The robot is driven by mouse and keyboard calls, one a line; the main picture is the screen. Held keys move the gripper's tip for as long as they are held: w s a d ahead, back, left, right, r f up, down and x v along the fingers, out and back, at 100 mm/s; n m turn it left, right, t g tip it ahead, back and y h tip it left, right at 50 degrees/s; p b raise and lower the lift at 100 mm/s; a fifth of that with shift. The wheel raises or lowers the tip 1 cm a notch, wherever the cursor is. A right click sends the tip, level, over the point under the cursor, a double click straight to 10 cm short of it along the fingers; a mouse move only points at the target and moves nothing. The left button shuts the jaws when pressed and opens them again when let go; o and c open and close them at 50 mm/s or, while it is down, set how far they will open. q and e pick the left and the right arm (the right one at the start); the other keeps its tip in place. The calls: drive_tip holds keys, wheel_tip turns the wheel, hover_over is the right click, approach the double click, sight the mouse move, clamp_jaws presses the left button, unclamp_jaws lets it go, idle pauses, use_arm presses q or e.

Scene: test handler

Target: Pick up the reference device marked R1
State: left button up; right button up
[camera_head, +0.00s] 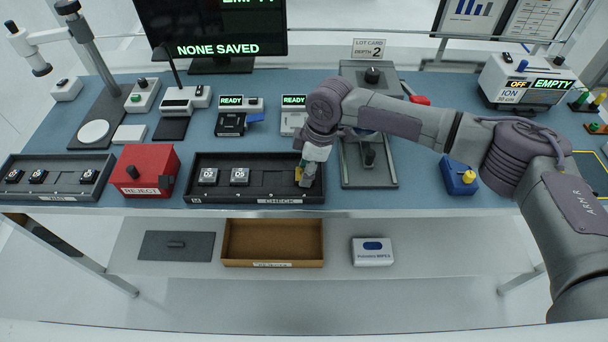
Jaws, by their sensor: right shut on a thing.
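My right gripper (307,178) reaches down into the right end of the black tray labelled CHECK (272,196). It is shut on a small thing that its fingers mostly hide. A small yellow patch shows at the left side of the fingers; I cannot tell whether it belongs to the held thing. No R1 mark can be read there. My left gripper is not in view.
A red REJECT box (145,170) stands left of the CHECK tray. Another tray (88,191) with several devices is at far left. Testers reading READY (231,118) stand behind. A grey slide fixture (369,177) is close on the right; a blue box (459,176) is beyond.

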drive_tip(key=shift+r+p, duration=2.05)
drive_tip(key=shift+r, duration=0.25)
